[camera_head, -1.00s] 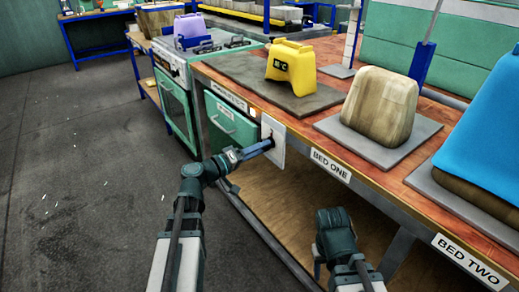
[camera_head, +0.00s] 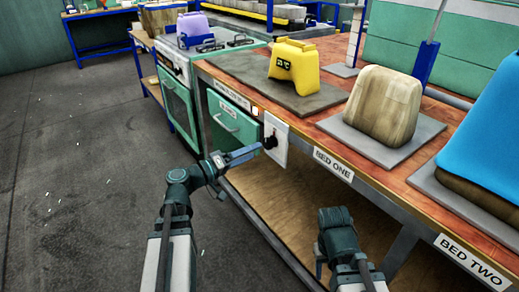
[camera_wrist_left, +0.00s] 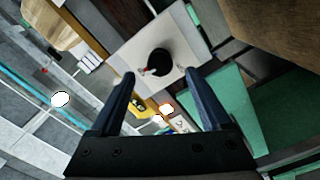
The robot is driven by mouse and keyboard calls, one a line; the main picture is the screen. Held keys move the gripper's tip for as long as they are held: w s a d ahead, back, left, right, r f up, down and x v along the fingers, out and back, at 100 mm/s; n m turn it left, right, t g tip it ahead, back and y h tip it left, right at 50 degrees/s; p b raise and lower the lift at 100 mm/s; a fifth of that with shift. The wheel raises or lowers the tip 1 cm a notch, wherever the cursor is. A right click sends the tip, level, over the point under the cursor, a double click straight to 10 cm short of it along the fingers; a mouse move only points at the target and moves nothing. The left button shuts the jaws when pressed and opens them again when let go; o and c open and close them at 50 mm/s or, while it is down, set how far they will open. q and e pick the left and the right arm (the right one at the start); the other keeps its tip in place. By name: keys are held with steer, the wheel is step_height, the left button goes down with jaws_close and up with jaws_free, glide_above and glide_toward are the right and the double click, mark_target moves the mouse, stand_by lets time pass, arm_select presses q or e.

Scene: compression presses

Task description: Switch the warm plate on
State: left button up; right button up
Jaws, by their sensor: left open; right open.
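A white switch panel (camera_head: 281,132) with a black rotary knob (camera_head: 270,143) is on the bench front, left of the BED ONE label. My left gripper (camera_head: 259,148) is at the panel, its blue fingers pointing at the knob. In the left wrist view the knob (camera_wrist_left: 160,62) shows a red mark and lies between the open fingers (camera_wrist_left: 160,76); contact cannot be told. A dark grey slab (camera_head: 240,70), perhaps the warm plate, lies on the bench above. My right gripper (camera_head: 320,266) is low before the bench, empty, its fingers barely visible.
The floor at left is clear.

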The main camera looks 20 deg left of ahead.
arm_select(q)
steer(key=v, duration=0.9)
steer(key=s+d+f+m+g+y, duration=0.1)
steer(key=s+d+f+m+g, duration=0.15)
steer(key=d+f+g, duration=0.5)
steer(key=s+d+f+m+g+y, duration=0.2)
steer(key=d+f+m+g, duration=0.15)
steer(key=d+f, duration=0.65)
steer(key=s+d+f+m+g+y+p, duration=0.1)
steer(key=s+d+f+m+g+y, duration=0.15)
steer(key=s+d+y, duration=0.4)
step_height(320, 180, up, 37)
steer(key=a+y+p, duration=0.1)
steer(key=y+p, duration=0.1)
steer(key=p, duration=3.6)
steer(key=shift+s+a+r+g+y, duration=0.25)
steer(key=shift+s+a+g+y, duration=0.1)
steer(key=shift+g, duration=0.1)
